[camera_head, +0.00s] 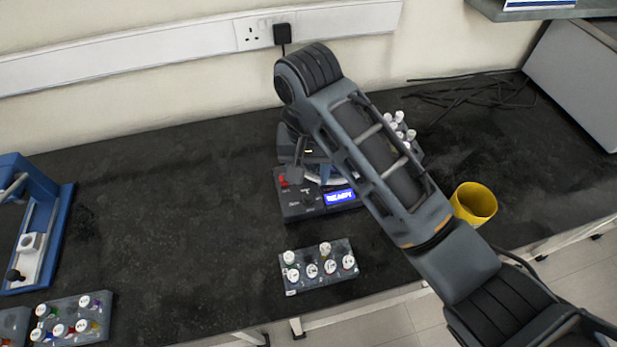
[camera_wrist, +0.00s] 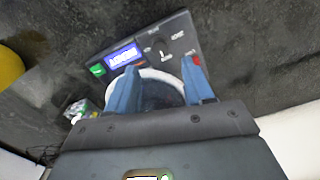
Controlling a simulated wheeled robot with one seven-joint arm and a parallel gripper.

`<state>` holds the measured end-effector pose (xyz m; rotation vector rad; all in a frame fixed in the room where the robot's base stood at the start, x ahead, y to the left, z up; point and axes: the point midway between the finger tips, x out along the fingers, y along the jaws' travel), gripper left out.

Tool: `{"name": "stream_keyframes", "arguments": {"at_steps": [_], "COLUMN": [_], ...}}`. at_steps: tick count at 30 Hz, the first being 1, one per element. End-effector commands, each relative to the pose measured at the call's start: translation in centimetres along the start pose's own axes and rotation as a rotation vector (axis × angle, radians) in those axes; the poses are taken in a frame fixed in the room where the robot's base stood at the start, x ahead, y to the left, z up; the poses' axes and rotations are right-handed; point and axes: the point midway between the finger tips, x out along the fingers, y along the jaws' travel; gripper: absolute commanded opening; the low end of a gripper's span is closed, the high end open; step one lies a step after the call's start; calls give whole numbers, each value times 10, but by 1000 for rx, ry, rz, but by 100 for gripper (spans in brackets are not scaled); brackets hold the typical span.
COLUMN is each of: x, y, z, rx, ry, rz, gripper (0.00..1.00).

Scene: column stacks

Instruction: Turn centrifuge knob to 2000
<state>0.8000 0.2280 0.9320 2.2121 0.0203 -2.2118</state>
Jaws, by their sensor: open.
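The centrifuge (camera_head: 290,208) is a dark box on the black bench, partly hidden behind my arm in the head view. Its front panel (camera_wrist: 182,27) has a blue lit display (camera_head: 340,197) that appears to read READY. The dark knob (camera_wrist: 160,46) sits between the display and a red switch (camera_wrist: 194,60), with small labels around it. The knob's exact setting is too small to read. My gripper (camera_wrist: 159,66) is open, its two blue fingers above the centrifuge and apart from the knob, which shows beyond and between the fingertips. Nothing is between the fingers.
A grey rack (camera_head: 320,279) of capped vials stands in front of the centrifuge. A yellow cup (camera_head: 474,204) is to the right. More vials (camera_head: 398,122) show behind my arm. A blue-framed device (camera_head: 55,225) and another vial rack (camera_head: 95,325) stand at left. The bench between is clear.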

Motion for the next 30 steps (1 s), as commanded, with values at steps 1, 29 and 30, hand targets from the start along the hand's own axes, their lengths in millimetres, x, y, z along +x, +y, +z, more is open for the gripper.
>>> {"name": "stream_keyframes", "arguments": {"at_steps": [1, 29, 30], "x": [6, 71, 71], "y": [1, 0, 0], "z": [1, 1, 1], "rx": [1, 1, 1], "ry": [-4, -1, -1], "rz": [2, 0, 0], "gripper": [52, 41, 37]}}
